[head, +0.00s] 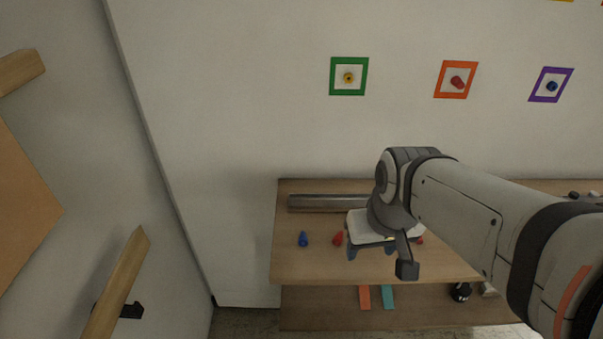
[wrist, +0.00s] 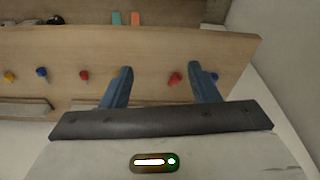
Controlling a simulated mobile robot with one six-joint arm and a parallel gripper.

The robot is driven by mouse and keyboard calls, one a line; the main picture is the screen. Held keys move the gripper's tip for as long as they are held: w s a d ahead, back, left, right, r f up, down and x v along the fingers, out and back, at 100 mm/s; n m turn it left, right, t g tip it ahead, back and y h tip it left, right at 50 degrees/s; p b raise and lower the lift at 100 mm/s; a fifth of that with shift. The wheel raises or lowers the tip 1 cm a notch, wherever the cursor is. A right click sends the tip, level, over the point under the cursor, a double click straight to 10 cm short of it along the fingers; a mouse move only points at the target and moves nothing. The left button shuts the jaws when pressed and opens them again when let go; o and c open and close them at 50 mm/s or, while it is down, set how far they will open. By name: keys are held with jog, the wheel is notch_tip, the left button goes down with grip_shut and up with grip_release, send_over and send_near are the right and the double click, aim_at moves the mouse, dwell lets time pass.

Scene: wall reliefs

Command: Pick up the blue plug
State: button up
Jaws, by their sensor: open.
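A blue plug (head: 303,240) stands on the upper shelf near its left end in the head view. In the wrist view this blue plug (wrist: 214,76) is just right of my right finger and partly hidden by it. A second blue plug (wrist: 42,72) is on the shelf at the left of the wrist view; I cannot find it in the head view. Another blue plug (head: 551,86) sits in a purple frame on the wall. My gripper (wrist: 158,72) is open and empty above the shelf. In the head view my gripper (head: 371,249) is right of the near blue plug.
A red plug (head: 338,238) stands beside the blue one. Another red plug (wrist: 84,75) and a yellow plug (wrist: 9,77) are farther along the shelf (head: 300,268). A grey bar (head: 325,203) lies along the back. The lower shelf holds orange (head: 364,297) and teal (head: 387,297) strips.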

jog(key=shift+o, duration=0.3)
jog(key=w+a+n+g+y+p, duration=0.1)
jog(key=w+a+n+y+p, duration=0.1)
jog(key=w+n, duration=0.4)
jog(key=a+n+p, duration=0.1)
jog(key=p, duration=0.1)
jog(key=shift+a+r+n+p, duration=0.3)
jog(key=shift+a+n+p, duration=0.1)
jog(key=n+g+y+p, duration=0.1)
jog(key=n+y+p, duration=0.1)
jog(key=n+p, duration=0.5)
send_near(302, 236)
jog(key=d+n+b, duration=0.1)
jog(key=n+b, duration=0.1)
jog(key=shift+x, duration=1.15)
jog(key=x, duration=0.2)
jog(key=p+x, duration=0.1)
jog(key=x, duration=0.2)
jog(key=shift+s+a+r, duration=0.1)
jog(key=shift+a+r, duration=0.1)
jog(key=shift+a, duration=0.2)
jog(key=shift+a+f, duration=0.15)
jog(key=shift+f, duration=0.35)
jog(key=shift+c, duration=0.3)
jog(key=c, duration=1)
